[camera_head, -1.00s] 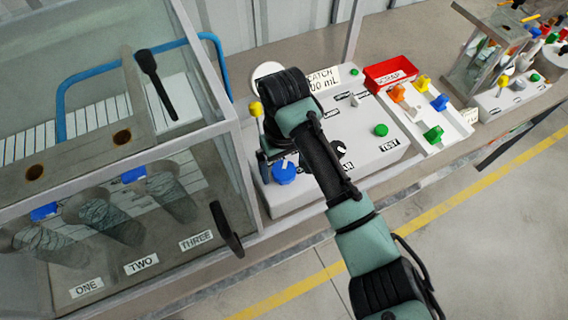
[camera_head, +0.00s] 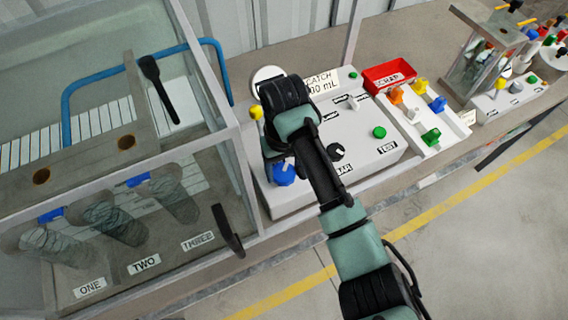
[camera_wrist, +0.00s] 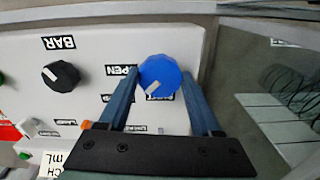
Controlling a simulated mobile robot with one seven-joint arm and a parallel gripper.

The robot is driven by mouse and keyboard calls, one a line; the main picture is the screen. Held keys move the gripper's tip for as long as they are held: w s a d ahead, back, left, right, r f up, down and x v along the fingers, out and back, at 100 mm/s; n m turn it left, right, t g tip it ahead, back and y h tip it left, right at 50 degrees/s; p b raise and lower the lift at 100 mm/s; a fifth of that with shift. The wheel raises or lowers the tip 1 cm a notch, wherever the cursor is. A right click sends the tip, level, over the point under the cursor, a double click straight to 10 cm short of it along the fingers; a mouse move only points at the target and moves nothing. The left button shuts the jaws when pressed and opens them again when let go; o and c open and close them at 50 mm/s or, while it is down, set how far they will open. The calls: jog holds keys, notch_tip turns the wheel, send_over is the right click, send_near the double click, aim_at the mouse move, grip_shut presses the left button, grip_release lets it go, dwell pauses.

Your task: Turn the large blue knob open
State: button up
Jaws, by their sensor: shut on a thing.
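The large blue knob (camera_wrist: 160,72) sits on the white panel between my two fingers in the wrist view. It also shows low at the panel's left end in the head view (camera_head: 284,176). My gripper (camera_wrist: 158,78) is shut on the knob, one finger on each side. The knob's white mark points down and left in the wrist view, toward a partly hidden label below it. A label reading "PEN" (camera_wrist: 128,70) shows at its left, partly behind a finger. In the head view my gripper (camera_head: 277,160) partly covers the knob.
A black knob (camera_wrist: 61,76) by the "BAR" label is left of my fingers in the wrist view. A yellow knob (camera_head: 256,111) and a glass-walled tank (camera_head: 215,110) stand close left in the head view.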

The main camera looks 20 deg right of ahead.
aim_at(284, 172)
jog(key=m+p, duration=0.4)
jog(key=shift+a+r, duration=0.15)
jog(key=shift+r, duration=0.05)
jog(key=m+p, duration=0.2)
jog(key=m, duration=0.3)
jog(key=shift+f+p, duration=0.15)
jog(key=shift+p, duration=0.25)
jog(key=o, duration=1.4)
jog(key=shift+r+p, duration=0.9)
jog(key=shift+r, duration=5.6)
jog(key=shift+f, duration=0.1)
